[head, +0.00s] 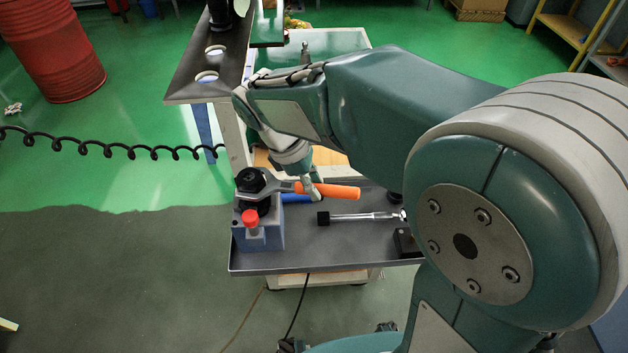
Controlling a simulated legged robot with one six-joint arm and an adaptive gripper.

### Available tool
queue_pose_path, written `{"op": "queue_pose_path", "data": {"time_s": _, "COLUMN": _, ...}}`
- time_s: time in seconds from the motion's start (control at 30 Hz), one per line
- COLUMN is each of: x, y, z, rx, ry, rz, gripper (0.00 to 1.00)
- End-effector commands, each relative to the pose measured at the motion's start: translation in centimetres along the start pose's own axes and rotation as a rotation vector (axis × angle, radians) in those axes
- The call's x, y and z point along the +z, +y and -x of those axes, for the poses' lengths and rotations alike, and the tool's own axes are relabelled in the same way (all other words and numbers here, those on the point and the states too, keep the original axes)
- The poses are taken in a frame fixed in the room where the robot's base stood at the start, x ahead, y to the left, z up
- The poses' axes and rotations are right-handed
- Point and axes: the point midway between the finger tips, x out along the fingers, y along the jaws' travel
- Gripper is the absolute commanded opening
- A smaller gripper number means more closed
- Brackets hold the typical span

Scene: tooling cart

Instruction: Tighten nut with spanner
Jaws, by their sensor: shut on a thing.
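The spanner (340,192) has an orange handle and a grey head, and lies roughly level above the tray. Its head end is at the black round nut part (250,180) on top of a blue-grey block (262,236). Whether the jaw is fully seated around the nut is too small to tell. My gripper (313,188) reaches down from above and is shut on the spanner, near where the orange handle meets the grey head. My arm covers part of the cart behind it.
The block stands at the left end of the dark cart tray (300,262). A red knob (250,218) sits on its front. A blue-handled tool (296,198) and a black-and-silver tool (358,217) lie on the tray. A dark shelf with holes (190,86) stands behind left.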

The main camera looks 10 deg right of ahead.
Motion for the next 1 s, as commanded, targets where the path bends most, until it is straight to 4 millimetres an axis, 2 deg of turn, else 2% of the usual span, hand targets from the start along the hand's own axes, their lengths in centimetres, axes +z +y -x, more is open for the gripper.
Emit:
{"op": "queue_pose_path", "data": {"time_s": 0.33, "x": -0.1, "y": -1.0, "z": 0.1, "rx": -0.031, "ry": 0.002, "rz": -0.078, "gripper": 0.0}}
{"op": "queue_pose_path", "data": {"time_s": 1.0, "x": -0.2, "y": -1.8, "z": 0.1, "rx": -0.057, "ry": 0.002, "rz": -0.135, "gripper": 0.0}}
